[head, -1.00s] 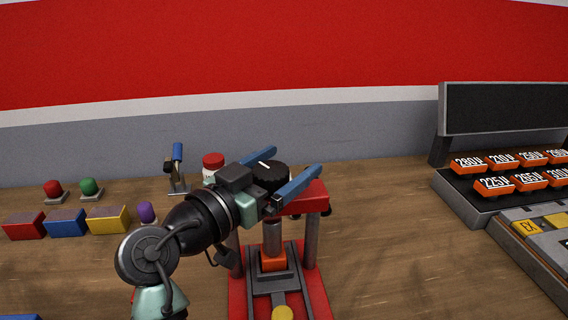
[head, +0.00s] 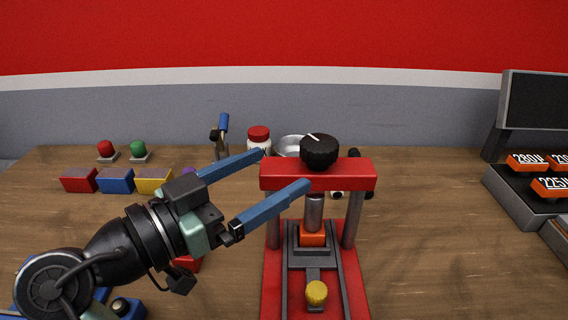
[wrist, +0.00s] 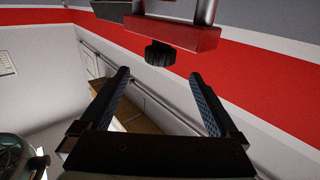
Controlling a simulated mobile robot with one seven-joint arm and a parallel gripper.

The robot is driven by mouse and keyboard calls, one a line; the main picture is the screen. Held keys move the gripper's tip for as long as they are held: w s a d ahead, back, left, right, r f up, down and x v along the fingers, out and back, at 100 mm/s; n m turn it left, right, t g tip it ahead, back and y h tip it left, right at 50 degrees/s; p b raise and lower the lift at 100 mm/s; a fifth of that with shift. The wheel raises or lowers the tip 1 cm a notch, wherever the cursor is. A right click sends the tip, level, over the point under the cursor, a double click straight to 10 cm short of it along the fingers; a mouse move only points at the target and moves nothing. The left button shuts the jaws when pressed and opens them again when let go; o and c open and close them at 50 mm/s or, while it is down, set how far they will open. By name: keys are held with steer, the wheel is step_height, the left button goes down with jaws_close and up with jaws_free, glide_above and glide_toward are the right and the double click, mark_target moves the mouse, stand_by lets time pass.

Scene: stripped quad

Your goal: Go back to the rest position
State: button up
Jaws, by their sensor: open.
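My gripper (head: 286,169) is open and empty in the head view, its two blue fingers spread apart. It is in front of and to the left of the red press (head: 318,174), which has a black knob (head: 319,151) on top. In the wrist view the open fingers (wrist: 157,88) frame empty space. The press's red crossbar (wrist: 182,36) and black knob (wrist: 160,53) show beyond the fingertips, apart from them. An orange block (head: 312,234) sits under the press's ram, and a yellow knob (head: 316,292) is at its front.
Red, blue and yellow blocks (head: 115,180) and red and green buttons (head: 107,150) stand at the left. A red-lidded jar (head: 259,140) and a bowl (head: 290,145) are behind the press. A rack of orange labelled blocks (head: 527,162) is at the right.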

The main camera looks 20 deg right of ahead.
stand_by(0.7)
steer(key=w+a+r+n+t+y, duration=0.2)
steer(key=w+r+n+t+y, duration=0.2)
steer(key=r+n+t+y, duration=0.45)
steer(key=s+a+r+n+t+y+p, duration=0.1)
steer(key=s+a+r+n+t+y, duration=0.2)
steer(key=s+r+t, duration=0.5)
steer(key=s+a+r+n+t+y, duration=0.25)
steer(key=s+r+y, duration=0.25)
steer(key=r, duration=0.6)
step_height(320, 180, up, 14)
steer(key=w+m+p, duration=0.1)
steer(key=p, duration=1.3)
steer(key=shift+r+t+p, duration=0.2)
steer(key=shift+t+p, duration=0.1)
steer(key=shift+p, duration=0.1)
steer(key=shift+d, duration=0.1)
